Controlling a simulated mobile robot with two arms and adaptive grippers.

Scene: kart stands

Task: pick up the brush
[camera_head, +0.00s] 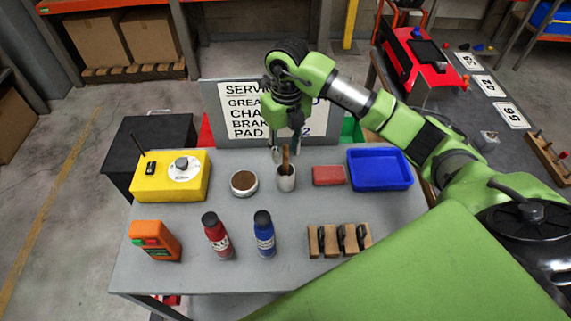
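The brush (286,158) stands in a small pale cup (286,184) near the back middle of the grey table. Its brown handle sticks up out of the cup, and its lower end is hidden inside. My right gripper (285,145) reaches in from the right and points down over the cup. Its fingers are apart, around the top of the brush handle; I cannot tell whether either touches it. My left gripper is not in view.
A sign (236,112) stands behind.

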